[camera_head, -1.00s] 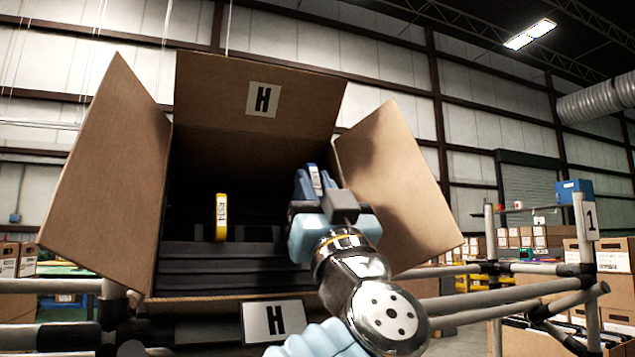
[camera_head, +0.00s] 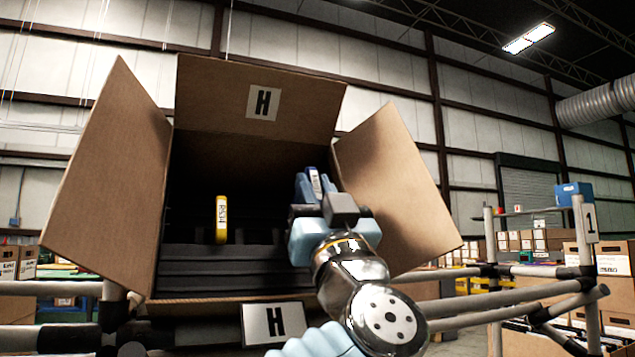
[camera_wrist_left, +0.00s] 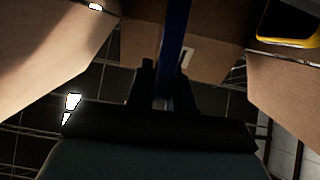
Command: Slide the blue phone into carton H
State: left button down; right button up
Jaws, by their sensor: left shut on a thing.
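My left gripper (camera_head: 320,206) is shut on the blue phone (camera_head: 315,183), which stands on edge with a white label on its side. Gripper and phone are at the right part of the mouth of carton H (camera_head: 97,185), near its right flap; how deep the phone reaches is hard to tell. In the left wrist view the phone (camera_wrist_left: 175,45) rises as a thin blue strip between the dark fingertips (camera_wrist_left: 163,78). Carton H is tilted, open towards me, its flaps spread. My right gripper is not in view.
A yellow item (camera_head: 221,218) with a white label stands upright in the carton's slotted dark insert (camera_head: 225,262), left of the blue phone. An H plate (camera_head: 273,322) hangs below the carton mouth. Pipe racks and other boxes (camera_head: 612,260) stand to the right.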

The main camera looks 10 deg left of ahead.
pick_arm(q)
jog(key=shift+w+a+f+g, duration=0.3)
jog(key=shift+w+a+f, duration=0.45)
jog(key=shift+w+a, duration=0.15)
jog(key=c, duration=0.9)
grip_release()
jog(key=shift+c, duration=0.2)
jog(key=shift+s, duration=0.1)
jog(key=shift+s+d+r+p, duration=0.55)
jog(key=shift+d+r, duration=0.2)
jog(key=shift+d, duration=0.1)
jog(key=shift+s+d+r+p, duration=0.2)
jog(key=shift+s+d+r, duration=0.2)
jog(key=shift+s, duration=0.25)
jog(key=shift+s+d+r+p, duration=0.15)
jog(key=shift+s+d+r, duration=0.3)
jog(key=shift+s, duration=0.15)
jog(key=shift+s+d+r+p, duration=0.2)
jog(key=shift+s+d+r, duration=0.2)
jog(key=shift+s, duration=0.25)
